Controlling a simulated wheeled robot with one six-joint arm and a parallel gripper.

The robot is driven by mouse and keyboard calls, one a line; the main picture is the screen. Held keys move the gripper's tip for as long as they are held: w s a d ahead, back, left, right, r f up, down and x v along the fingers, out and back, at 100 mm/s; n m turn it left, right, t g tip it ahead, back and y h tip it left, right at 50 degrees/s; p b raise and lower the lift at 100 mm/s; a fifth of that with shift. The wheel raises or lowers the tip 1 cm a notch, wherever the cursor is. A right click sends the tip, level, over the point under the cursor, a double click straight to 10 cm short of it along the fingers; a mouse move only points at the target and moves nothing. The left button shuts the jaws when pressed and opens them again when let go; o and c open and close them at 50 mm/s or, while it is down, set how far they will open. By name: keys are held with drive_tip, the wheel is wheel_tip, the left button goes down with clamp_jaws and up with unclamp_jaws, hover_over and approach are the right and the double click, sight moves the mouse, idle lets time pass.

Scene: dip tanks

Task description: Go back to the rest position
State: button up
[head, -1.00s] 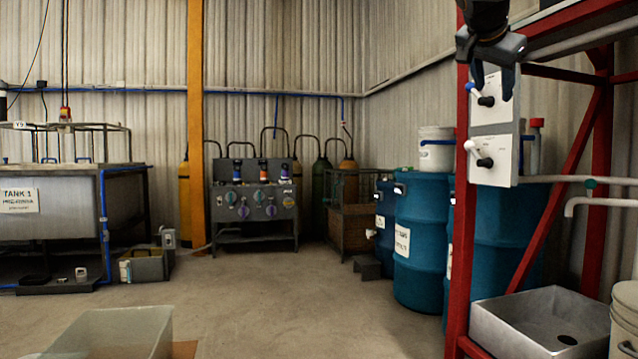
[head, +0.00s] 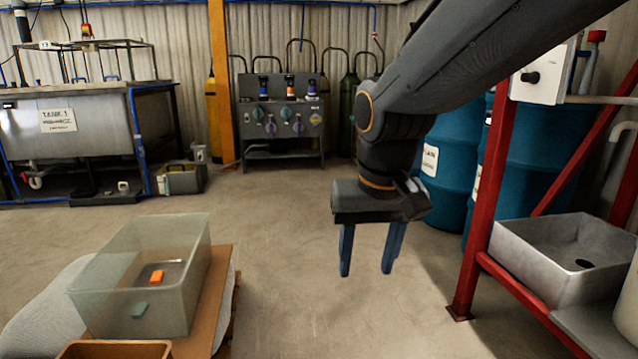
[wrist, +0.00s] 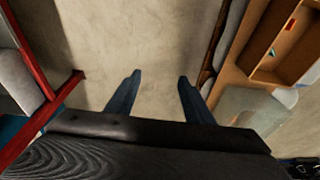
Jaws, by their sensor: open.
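My gripper (head: 366,265) hangs in mid-air over the bare concrete floor, fingers pointing down. Its two blue-grey fingers are apart with nothing between them. My dark arm reaches in from the upper right of the head view. In the wrist view my gripper (wrist: 155,85) also shows open and empty, with floor beyond the fingertips.
A clear bin (head: 185,310) holding an orange and a green piece stands on a wooden board at lower left. A red frame (head: 487,200) with a grey sink (head: 505,245) is on the right. Blue drums (head: 447,165) stand behind my arm. The middle floor is clear.

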drive_tip(key=s+a+f+n+g, duration=0.25)
drive_tip(key=s+f, duration=0.65)
drive_tip(key=s, duration=0.5)
drive_tip(key=d+r+m+p, duration=0.3)
drive_tip(key=d+r+p, duration=1.1)
drive_tip(key=p, duration=0.9)
wheel_tip(320, 180, up, 3)
drive_tip(key=shift+r+m, duration=0.15)
drive_tip(key=shift+m, duration=0.2)
